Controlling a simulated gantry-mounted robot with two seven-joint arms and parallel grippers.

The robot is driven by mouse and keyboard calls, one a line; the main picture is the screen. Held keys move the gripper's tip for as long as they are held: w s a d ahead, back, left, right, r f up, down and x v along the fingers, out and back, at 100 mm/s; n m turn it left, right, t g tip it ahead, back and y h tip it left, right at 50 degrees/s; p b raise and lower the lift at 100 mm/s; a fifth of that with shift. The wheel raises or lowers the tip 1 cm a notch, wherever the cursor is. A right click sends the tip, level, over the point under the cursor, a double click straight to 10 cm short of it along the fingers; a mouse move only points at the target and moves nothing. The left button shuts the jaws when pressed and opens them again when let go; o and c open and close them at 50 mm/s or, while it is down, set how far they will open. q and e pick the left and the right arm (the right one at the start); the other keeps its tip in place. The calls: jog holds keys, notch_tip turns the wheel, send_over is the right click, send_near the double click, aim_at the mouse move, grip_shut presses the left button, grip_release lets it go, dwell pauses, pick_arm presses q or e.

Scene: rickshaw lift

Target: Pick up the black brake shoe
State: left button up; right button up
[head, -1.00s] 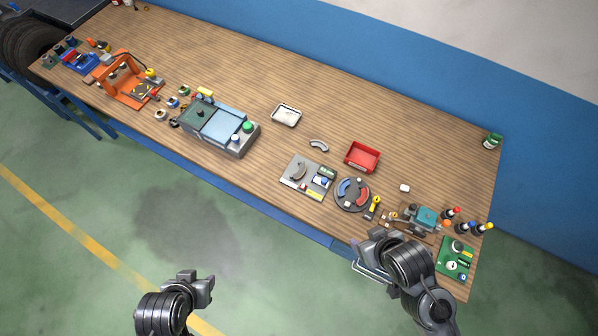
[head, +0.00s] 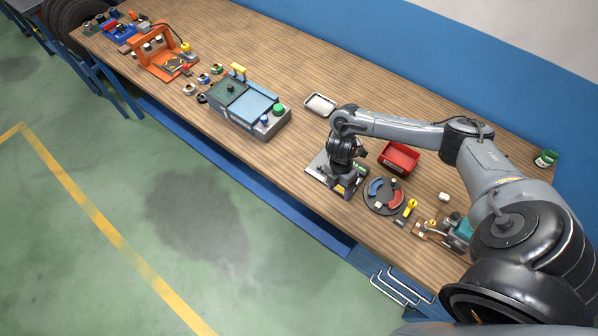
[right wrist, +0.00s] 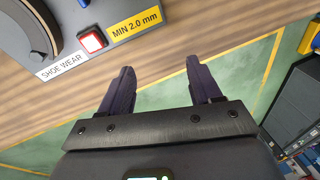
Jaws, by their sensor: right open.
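My right gripper (head: 342,184) is over the grey shoe-wear plate (head: 316,168) and hides much of it. In the right wrist view, the gripper (right wrist: 157,72) is open, with nothing between its fingers. The plate (right wrist: 100,52) shows there at the top left, with a red-capped button and the labels "SHOE WEAR" and "MIN 2.0 mm". A dark grey curved piece (right wrist: 42,25), cut off by the picture edge, lies on it; I cannot tell if it is the black brake shoe. A round dark holder (head: 369,197) carries a blue shoe (head: 376,187) and a red shoe (head: 396,198). My left gripper is out of view.
A red bin (head: 399,158) stands behind the round holder. A white tray (head: 320,105) and a blue-grey machine (head: 250,106) are to the left. A teal vise (head: 460,231) is at the right. The table's middle back is clear.

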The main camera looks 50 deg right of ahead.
jog(key=w+d+r+t+h+b, duration=0.1)
jog(key=w+d+r+t+b, duration=0.15)
jog(key=w+d+r, duration=0.5)
jog(key=shift+m, duration=0.3)
jog(key=f+b, duration=0.1)
jog(key=f, duration=0.1)
jog(key=w+f, duration=0.1)
jog(key=f, duration=0.1)
jog(key=w+f+b, duration=0.1)
jog(key=f, duration=0.1)
jog(key=shift+w+f+b, duration=0.15)
jog(key=shift+f+b, duration=0.15)
jog(key=shift+f, duration=0.05)
jog(key=shift+w+d+f, duration=0.1)
jog(key=shift+f, duration=2.5)
grip_shut()
